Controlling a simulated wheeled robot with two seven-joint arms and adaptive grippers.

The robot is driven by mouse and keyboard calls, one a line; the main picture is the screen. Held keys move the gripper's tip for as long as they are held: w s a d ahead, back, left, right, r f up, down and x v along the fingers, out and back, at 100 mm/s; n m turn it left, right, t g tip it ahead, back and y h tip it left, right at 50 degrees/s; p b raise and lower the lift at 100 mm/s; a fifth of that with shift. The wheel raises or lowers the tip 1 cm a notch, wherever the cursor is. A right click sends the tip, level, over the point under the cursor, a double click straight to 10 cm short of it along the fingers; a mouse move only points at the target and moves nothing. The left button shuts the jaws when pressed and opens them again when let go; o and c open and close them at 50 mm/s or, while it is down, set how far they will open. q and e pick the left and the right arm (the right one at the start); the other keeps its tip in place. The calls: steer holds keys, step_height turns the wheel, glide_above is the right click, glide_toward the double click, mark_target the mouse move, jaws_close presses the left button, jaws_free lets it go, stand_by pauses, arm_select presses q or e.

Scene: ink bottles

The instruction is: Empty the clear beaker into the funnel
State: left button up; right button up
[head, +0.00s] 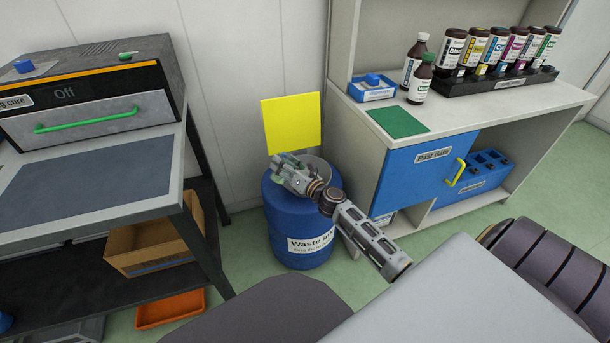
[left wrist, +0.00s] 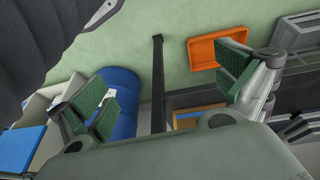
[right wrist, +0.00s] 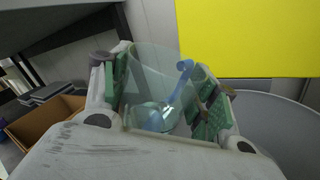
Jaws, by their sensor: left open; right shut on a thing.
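My right gripper (head: 277,164) is over the left part of the blue waste ink drum (head: 290,219) in the head view. In the right wrist view my right gripper (right wrist: 165,95) is shut on the clear beaker (right wrist: 152,72), with green pads on both sides. A blue, spoon-like thing (right wrist: 178,95) shows in or through the beaker. The grey funnel (head: 328,174) sits in the drum top, partly hidden by my arm. Its rim also fills the lower right of the right wrist view (right wrist: 285,125). My left gripper (left wrist: 175,90) is open and empty.
A yellow panel (head: 291,122) stands behind the drum. The curing bench (head: 90,190) is at left, with a cardboard box (head: 155,247) and orange tray (head: 170,309) low down. The bottle cabinet (head: 450,120) is at right. Floor shows between bench and drum.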

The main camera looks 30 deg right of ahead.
mark_target(293, 160)
steer(key=shift+d+r+m, duration=0.3)
steer(key=shift+r, duration=0.05)
steer(key=shift+d+m, duration=0.2)
steer(key=shift+m, duration=0.2)
steer(key=f+m+b, duration=0.1)
steer(key=m+b, duration=0.2)
steer(key=f+m+h+b, duration=0.1)
steer(key=m+b, duration=0.1)
steer(key=shift+w+d+f+t, duration=0.1)
steer(key=shift+d+f+t, duration=0.2)
steer(key=shift+d+f, duration=0.05)
arm_select(q)
steer(key=w+d+f+t+h, duration=0.1)
steer(key=d+f+t+h, duration=0.1)
steer(key=f, duration=0.9)
steer(key=shift+w+d+f+n+b, duration=0.2)
steer(key=shift+w+d+n+b, duration=0.15)
steer(key=shift+d, duration=0.35)
arm_select(e)
steer(key=shift+d+r+m, duration=0.15)
steer(key=shift+r+m, duration=0.1)
steer(key=shift+m, duration=0.35)
arm_select(q)
steer(key=shift+f+b, duration=0.3)
arm_select(e)
steer(key=shift+r+m, duration=0.15)
steer(key=shift+m, duration=0.35)
